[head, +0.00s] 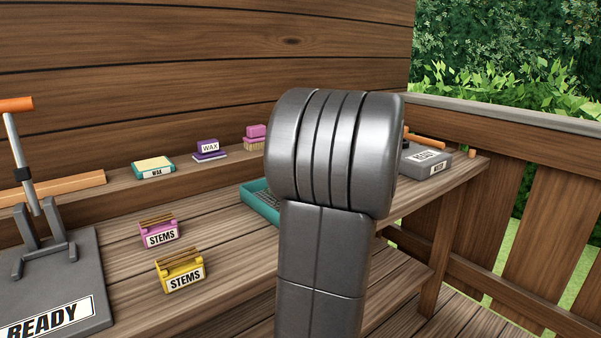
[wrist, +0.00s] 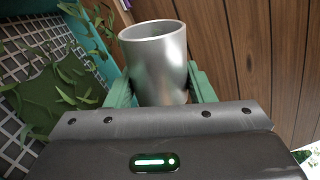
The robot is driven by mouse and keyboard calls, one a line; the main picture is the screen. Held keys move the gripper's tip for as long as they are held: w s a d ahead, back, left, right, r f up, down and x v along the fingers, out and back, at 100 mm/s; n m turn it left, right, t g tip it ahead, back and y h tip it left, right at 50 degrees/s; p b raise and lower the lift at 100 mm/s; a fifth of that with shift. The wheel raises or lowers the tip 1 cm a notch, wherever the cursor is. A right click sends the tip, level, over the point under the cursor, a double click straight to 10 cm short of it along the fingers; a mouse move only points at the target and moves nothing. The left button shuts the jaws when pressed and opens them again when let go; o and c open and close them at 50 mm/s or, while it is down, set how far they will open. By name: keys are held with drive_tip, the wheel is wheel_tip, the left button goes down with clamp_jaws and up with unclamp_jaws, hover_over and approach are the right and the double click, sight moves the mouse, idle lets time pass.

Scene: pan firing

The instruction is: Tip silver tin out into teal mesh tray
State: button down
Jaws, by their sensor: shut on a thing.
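The silver tin (wrist: 160,65) is between the pale green fingers of my gripper (wrist: 160,88) in the wrist view, and they are shut on it. The wrist picture is rolled against the wall planks, so the tin seems tipped. Its inside is mostly hidden. The teal mesh tray (wrist: 14,112) is to the left in the wrist view, with green leaves over its mesh and near the tin's mouth. I cannot tell which leaves lie on it. In the head view the tray (head: 262,205) shows partly behind my arm, which hides my gripper and the tin.
Pink (head: 158,233) and yellow (head: 180,272) STEMS holders stand on the bench left of the tray. A grey READY plate (head: 85,300) is at left, a grey block (head: 425,162) at right.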

drive_tip(key=shift+f+n+b, duration=0.2)
drive_tip(key=shift+n+b, duration=0.7)
drive_tip(key=shift+b, duration=0.4)
drive_tip(key=shift+f+n+b, duration=0.15)
drive_tip(key=shift+n+b, duration=0.75)
drive_tip(key=shift+b, duration=0.35)
drive_tip(key=n+b, duration=0.2)
drive_tip(key=b, duration=0.1)
drive_tip(key=r+n+b, duration=0.1)
drive_tip(key=n+b, duration=0.1)
drive_tip(key=shift+s+a+r+g+y, duration=0.1)
drive_tip(key=shift+s+a+g+y, duration=0.05)
drive_tip(key=shift+a+g+y, duration=0.2)
drive_tip(key=shift+r+n+b, duration=0.1)
drive_tip(key=shift+n+b, duration=0.2)
drive_tip(key=shift+b, duration=0.05)
drive_tip(key=shift+r, duration=0.1)
drive_tip(key=shift+s+d, duration=0.1)
